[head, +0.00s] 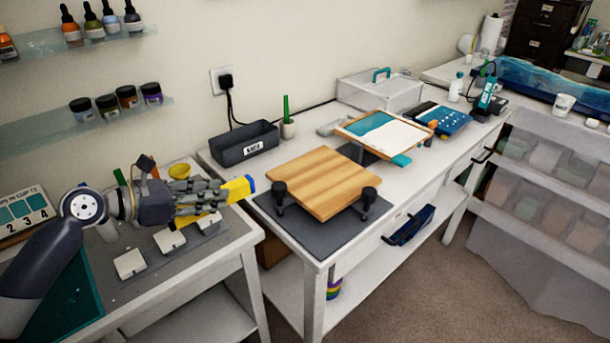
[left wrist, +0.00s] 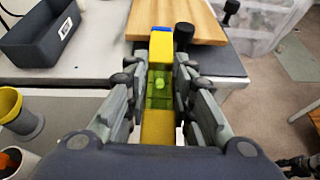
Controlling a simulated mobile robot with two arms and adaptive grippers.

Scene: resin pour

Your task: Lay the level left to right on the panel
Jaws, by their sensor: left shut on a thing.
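The level is a yellow bar with a blue end and a green vial. In the head view the yellow level (head: 238,189) sticks out to the right from my left gripper (head: 222,193). In the left wrist view my left gripper (left wrist: 160,95) is shut on the level (left wrist: 160,48), with the green vial between its fingers. The wooden panel (head: 318,180) lies on a dark mat with black knobs at its front corners. The panel (left wrist: 185,20) is beyond the level's blue end in the wrist view. The level is held left of the panel.
A dark grey bin (head: 245,147) stands behind the panel, with a green-handled tool in a cup beside it. A framed blue-and-white piece (head: 385,133) lies to the right. White square tiles (head: 130,263) lie on the left table. A gap separates the two tables.

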